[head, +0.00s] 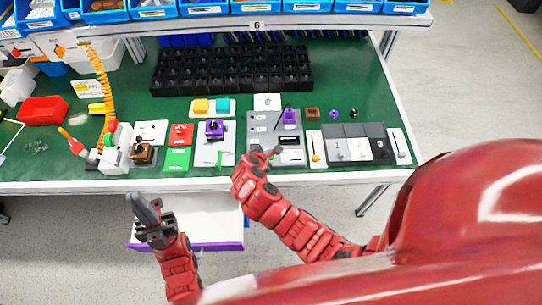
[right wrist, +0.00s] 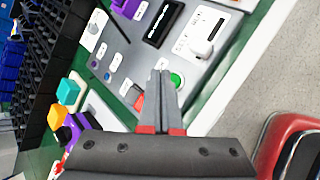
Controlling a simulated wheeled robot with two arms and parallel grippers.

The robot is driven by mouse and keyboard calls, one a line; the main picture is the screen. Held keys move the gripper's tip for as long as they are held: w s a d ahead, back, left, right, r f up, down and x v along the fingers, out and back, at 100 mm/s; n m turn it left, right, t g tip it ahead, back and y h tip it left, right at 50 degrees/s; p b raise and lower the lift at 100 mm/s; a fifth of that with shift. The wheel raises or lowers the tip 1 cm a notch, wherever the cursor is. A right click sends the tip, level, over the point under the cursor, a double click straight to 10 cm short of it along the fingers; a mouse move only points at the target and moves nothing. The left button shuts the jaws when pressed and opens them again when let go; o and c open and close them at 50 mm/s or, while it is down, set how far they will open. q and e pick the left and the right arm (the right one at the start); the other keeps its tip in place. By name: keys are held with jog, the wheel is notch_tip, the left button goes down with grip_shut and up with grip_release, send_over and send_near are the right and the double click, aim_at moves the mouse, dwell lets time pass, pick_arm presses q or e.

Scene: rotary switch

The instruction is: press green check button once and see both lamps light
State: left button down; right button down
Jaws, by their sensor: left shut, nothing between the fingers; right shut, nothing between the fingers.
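The grey switch panel (head: 262,124) lies on the green table, with a purple knob (head: 290,117) on it. It also shows in the right wrist view (right wrist: 122,62), where the green button (right wrist: 177,79) is just right of my right gripper's (right wrist: 160,76) shut fingertips. I cannot tell whether they touch it. In the head view my right gripper (head: 270,155) is over the panel's front edge and largely hides the button. Small round fittings show on the panel, but I cannot tell if any lamp is lit. My left gripper (head: 149,213) is shut and empty, in front of the table.
A black grid rack (head: 230,70) stands behind the panel. A white slider module (head: 316,147) and a grey numbered module (head: 357,146) are right of it. A red and green module (head: 178,147) and an orange coiled cable (head: 103,80) are to the left. Bare floor lies right of the table.

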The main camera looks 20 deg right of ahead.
jog(key=shift+f, duration=0.1)
dwell(0.3)
jog(key=shift+f, duration=0.3)
jog(key=shift+f+b, duration=0.35)
jog(key=shift+f, duration=0.1)
dwell(0.6)
jog(key=shift+r, duration=0.15)
jog(key=shift+r+p, duration=0.65)
jog(key=shift+r, duration=0.1)
notch_tip(320, 180, up, 5)
jog(key=p, duration=0.3)
jog(key=shift+p, duration=0.35)
dwell(0.6)
